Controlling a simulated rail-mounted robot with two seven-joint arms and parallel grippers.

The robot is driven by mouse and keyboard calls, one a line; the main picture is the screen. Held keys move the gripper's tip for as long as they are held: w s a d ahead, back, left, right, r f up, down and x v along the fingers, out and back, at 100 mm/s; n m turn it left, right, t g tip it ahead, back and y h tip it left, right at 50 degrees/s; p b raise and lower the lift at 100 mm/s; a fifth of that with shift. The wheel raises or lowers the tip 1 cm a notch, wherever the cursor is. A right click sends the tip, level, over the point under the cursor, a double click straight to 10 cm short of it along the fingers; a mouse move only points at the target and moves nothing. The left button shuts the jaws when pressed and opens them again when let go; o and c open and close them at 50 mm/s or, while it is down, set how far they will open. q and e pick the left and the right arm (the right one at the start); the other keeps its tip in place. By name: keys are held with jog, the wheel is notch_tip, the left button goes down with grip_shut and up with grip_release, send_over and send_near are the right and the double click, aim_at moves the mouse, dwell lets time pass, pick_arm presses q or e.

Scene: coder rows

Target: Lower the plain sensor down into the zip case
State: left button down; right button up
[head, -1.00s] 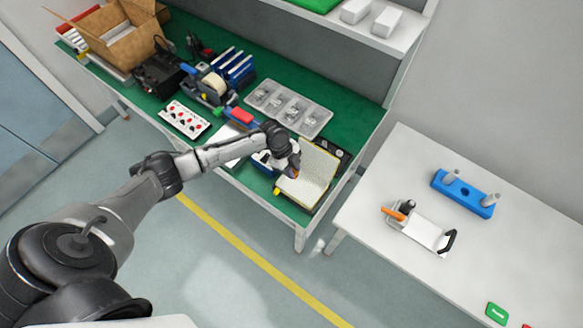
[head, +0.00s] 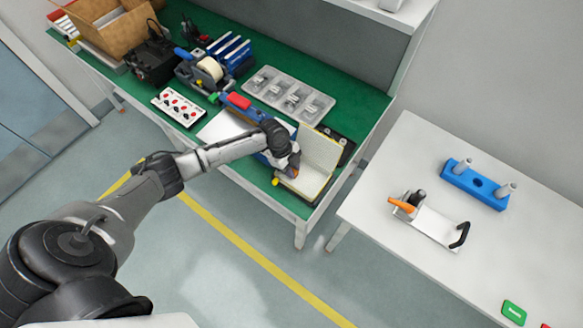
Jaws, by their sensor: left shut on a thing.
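The zip case (head: 319,160) stands open near the front right corner of the green-topped bench, its pale foam-like inside showing. My left gripper (head: 290,173) is over the left part of the open case. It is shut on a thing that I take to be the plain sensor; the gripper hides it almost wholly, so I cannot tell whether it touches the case. My right gripper is not in view.
A clear tray with compartments (head: 290,97) lies behind the case. A tape dispenser (head: 208,68), a panel with red knobs (head: 178,107) and a cardboard box (head: 108,22) stand further left. A white table (head: 400,170) at right holds a blue block (head: 474,186) and a toggle-clamp fixture (head: 430,221).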

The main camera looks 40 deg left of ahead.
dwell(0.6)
pick_arm(q)
jog(key=shift+f, duration=0.35)
jog(key=c, duration=0.9)
grip_release()
jog(key=shift+r, duration=0.15)
jog(key=p+v, duration=0.1)
jog(key=v, duration=1.2)
jog(key=shift+a+r, duration=0.15)
jog(key=shift+r, duration=0.15)
jog(key=shift+w+p, duration=0.1)
jog(key=shift+p, duration=0.25)
